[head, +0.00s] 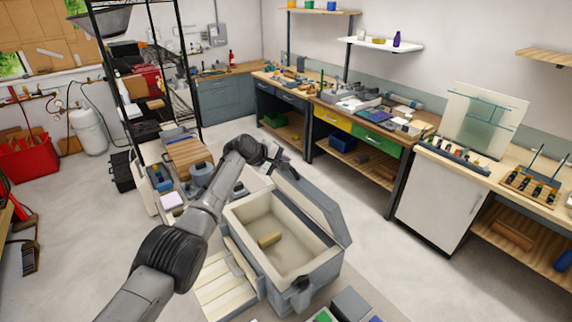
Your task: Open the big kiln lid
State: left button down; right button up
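The big kiln (316,272) is a grey box with a pale lining, standing on the floor in the middle of the head view. Its lid (318,212) stands raised along the right side, tilted up, and the inside of the kiln is visible. A small tan block (270,239) lies on the kiln floor. My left arm comes in from the lower left and reaches past the kiln's far left side. My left gripper (271,154) is by the far upper end of the lid; its fingers are too small to make out, and I cannot tell whether it touches the lid. My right gripper is out of view.
A cream slatted panel (226,287) is at the kiln's left. Grey and green boxes (350,304) are at the bottom edge. Workbenches (362,125) line the back right wall. A black-framed rack (190,85) stands behind my arm. Floor right of the kiln is clear.

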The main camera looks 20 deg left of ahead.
pick_arm(q)
jog(key=c, duration=1.1)
grip_release()
jog(key=shift+s+a, duration=0.1)
jog(key=b+v, duration=0.3)
jog(key=v, duration=1)
jog(key=shift+s+a+r+b, duration=0.15)
jog(key=shift+s+r+b, duration=0.05)
jog(key=shift+b, duration=0.1)
